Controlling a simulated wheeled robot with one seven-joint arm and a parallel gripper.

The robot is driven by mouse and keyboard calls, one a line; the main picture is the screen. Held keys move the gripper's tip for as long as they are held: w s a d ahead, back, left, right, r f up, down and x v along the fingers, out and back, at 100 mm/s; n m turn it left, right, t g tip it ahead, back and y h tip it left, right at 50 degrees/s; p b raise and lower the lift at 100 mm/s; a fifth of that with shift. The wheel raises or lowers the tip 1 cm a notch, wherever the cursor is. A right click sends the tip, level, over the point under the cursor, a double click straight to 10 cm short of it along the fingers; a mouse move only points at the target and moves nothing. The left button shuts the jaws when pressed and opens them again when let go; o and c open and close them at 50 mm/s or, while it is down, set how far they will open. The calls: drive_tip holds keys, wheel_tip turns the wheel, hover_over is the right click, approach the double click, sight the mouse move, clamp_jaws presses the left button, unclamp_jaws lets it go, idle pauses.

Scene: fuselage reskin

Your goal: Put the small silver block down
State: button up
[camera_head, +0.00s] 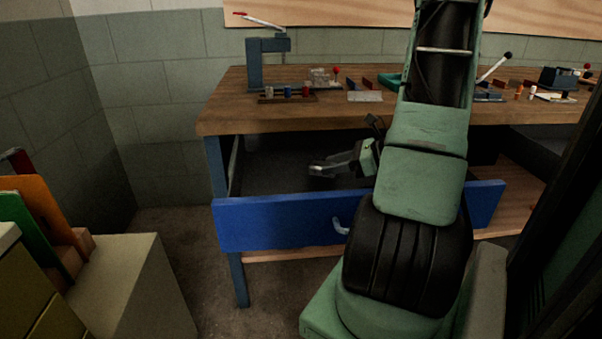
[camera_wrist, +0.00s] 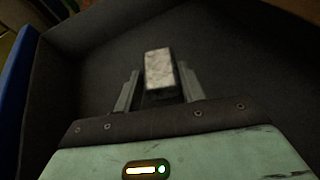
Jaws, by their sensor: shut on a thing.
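The small silver block (camera_wrist: 160,70) is between the two fingers of my gripper (camera_wrist: 158,88) in the wrist view. My gripper is shut on it, and the block sticks out past the fingertips. Below it is the dark floor of the open drawer (camera_wrist: 225,60). In the head view my gripper (camera_head: 318,169) is inside the open blue drawer (camera_head: 275,222), below the bench top. The block is too small and dark to make out clearly there. I cannot tell whether the block touches the drawer floor.
The wooden bench top (camera_head: 225,112) overhangs the drawer at the back. It carries a blue press (camera_head: 255,65), a tray of small cylinders (camera_head: 287,98) and other tools. The drawer's blue front has a pale handle (camera_head: 340,226). A cabinet (camera_head: 125,285) stands at the left. The visible drawer floor looks clear.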

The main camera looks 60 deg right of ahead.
sight(322, 164)
drive_tip(key=w+a, duration=0.1)
drive_tip(key=w, duration=0.3)
drive_tip(key=w+a+b, duration=0.1)
drive_tip(key=w, duration=0.3)
drive_tip(key=w+a, duration=0.2)
drive_tip(key=w, duration=0.2)
drive_tip(key=shift+w, duration=0.4)
drive_tip(key=shift+w+a+f+b, duration=0.1)
drive_tip(key=shift+w+f+b, duration=0.15)
drive_tip(key=shift+f+b, duration=0.45)
drive_tip(key=shift+w+a+f+b, duration=0.1)
drive_tip(key=shift+w+f+b, duration=0.15)
drive_tip(key=shift+f, duration=0.75)
drive_tip(key=shift+s+f, duration=0.1)
drive_tip(key=shift+f, duration=0.05)
drive_tip(key=o, duration=1.3)
drive_tip(key=shift+o, duration=0.2)
drive_tip(key=p+v, duration=0.2)
drive_tip(key=v, duration=1)
